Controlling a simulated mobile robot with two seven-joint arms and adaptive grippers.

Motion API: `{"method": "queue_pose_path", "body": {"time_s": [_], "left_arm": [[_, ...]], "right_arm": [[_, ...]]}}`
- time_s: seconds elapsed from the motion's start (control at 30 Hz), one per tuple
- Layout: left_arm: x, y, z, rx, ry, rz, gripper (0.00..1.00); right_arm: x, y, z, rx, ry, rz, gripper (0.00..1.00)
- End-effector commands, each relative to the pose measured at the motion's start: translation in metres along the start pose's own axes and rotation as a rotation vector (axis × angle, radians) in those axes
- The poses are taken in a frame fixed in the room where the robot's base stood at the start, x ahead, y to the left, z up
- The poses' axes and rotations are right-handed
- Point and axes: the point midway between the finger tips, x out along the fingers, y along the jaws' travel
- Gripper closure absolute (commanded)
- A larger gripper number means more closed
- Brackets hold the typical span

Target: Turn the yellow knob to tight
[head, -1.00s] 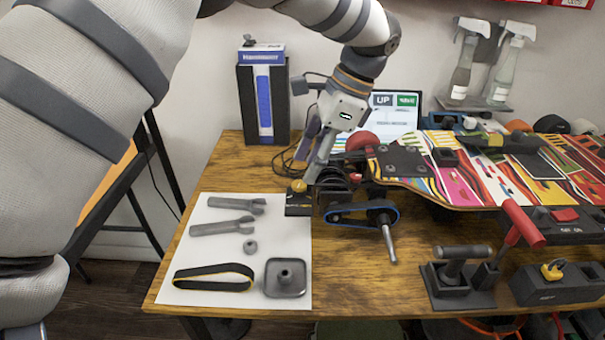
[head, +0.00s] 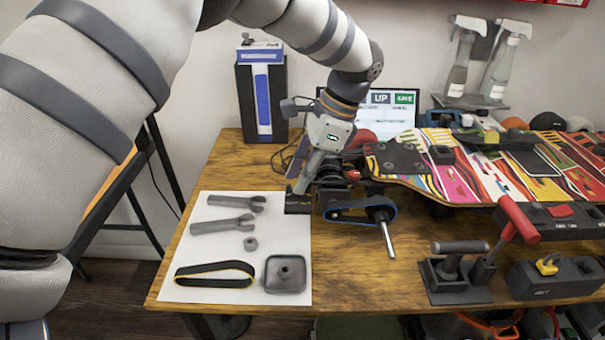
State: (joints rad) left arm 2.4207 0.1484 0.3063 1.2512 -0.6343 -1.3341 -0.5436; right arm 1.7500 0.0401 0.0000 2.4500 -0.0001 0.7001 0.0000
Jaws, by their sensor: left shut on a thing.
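My left gripper (head: 300,189) reaches down from the upper middle onto a small black block (head: 297,206) at the back edge of the white sheet. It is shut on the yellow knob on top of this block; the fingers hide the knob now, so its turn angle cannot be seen. Another yellow knob (head: 547,265) sits on a black box (head: 558,281) at the right front, apart from the gripper. My right gripper is not in view.
A patterned skateboard deck (head: 470,180) and a blue belt drive (head: 362,212) lie right of the gripper. Grey tools (head: 222,225), a belt loop (head: 215,273) and a square part (head: 285,275) lie on the white sheet (head: 180,290). A red-handled lever (head: 518,220) stands at right.

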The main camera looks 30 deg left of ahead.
Motion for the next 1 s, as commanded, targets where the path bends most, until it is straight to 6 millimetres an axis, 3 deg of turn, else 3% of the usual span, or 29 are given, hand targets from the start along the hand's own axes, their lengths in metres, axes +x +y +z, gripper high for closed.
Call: {"method": "queue_pose_path", "body": {"time_s": [0.27,1.0], "left_arm": [[0.001,-0.002,0.000,-0.119,-0.002,0.047,1.00],[0.001,-0.006,0.002,-0.736,0.000,0.304,1.00]], "right_arm": [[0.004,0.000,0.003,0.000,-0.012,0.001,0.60],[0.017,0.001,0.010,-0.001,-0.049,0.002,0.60]]}}
